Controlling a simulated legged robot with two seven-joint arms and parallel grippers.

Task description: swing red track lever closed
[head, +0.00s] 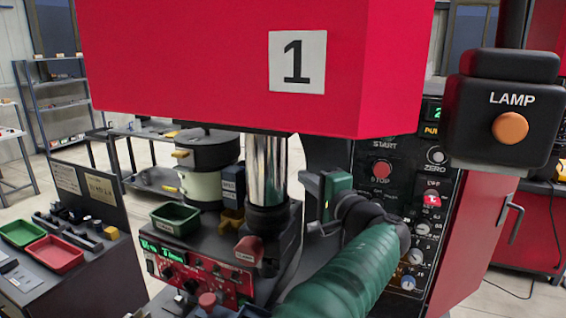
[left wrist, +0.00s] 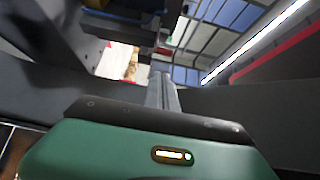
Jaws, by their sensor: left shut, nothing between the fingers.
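I cannot make out a red track lever for sure in either view. The dark bowl feeder (head: 203,152) stands on a pale drum behind the control box, with yellow tabs at its left side. A red labelled cap (head: 248,251) sits on the control box's right side; I cannot tell if it belongs to a lever. My left gripper (head: 306,180) is right of the chrome column, its green body turned sideways and its fingers to the left. In the left wrist view its fingers (left wrist: 163,90) are together and empty. My right gripper is not in view.
A large red housing (head: 200,60) marked 1 hangs over the scene. A chrome column (head: 266,170) stands between the bowl and my gripper. A small green tray (head: 174,219) sits on the control box (head: 190,260).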

